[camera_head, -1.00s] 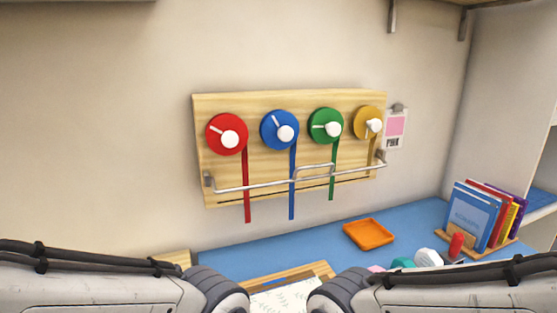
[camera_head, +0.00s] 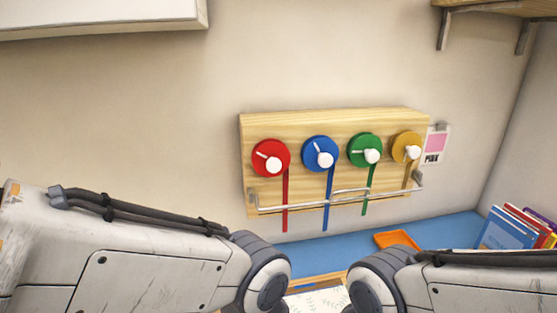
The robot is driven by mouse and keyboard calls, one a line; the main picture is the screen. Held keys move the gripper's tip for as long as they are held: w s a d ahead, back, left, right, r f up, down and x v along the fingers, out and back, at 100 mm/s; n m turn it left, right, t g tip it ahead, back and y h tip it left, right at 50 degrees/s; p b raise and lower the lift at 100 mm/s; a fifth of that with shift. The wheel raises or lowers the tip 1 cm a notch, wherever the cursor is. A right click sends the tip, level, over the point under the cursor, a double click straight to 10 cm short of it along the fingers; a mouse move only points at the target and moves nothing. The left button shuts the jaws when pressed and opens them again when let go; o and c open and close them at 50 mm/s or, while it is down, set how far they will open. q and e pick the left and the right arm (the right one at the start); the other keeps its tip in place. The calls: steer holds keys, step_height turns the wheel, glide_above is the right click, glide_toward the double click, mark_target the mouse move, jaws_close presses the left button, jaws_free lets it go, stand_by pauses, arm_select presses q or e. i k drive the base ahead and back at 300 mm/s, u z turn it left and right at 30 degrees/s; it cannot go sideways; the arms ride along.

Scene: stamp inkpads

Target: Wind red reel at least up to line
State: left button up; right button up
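The red reel (camera_head: 264,152) is at the left end of a wooden board (camera_head: 340,122) on the wall. It has a white crank knob at its lower right, and its red ribbon (camera_head: 285,190) hangs down past the metal rail. A thin dark line runs along the lower board, and the red ribbon's end hangs below the board. My two arms come in from the lower left and lower right. Both grippers are out of the picture, so I cannot see whether they are open or shut.
Blue (camera_head: 318,148), green (camera_head: 362,145) and yellow (camera_head: 405,143) reels sit to the right on the same board. A metal rail (camera_head: 330,204) juts out in front of the ribbons. An orange tray (camera_head: 396,239) and books (camera_head: 510,232) lie on the blue desk below. Shelves hang above.

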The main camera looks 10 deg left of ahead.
mark_target(270, 158)
steer(key=z, duration=0.45)
steer(key=k, duration=0.9)
steer(key=u, duration=1.05)
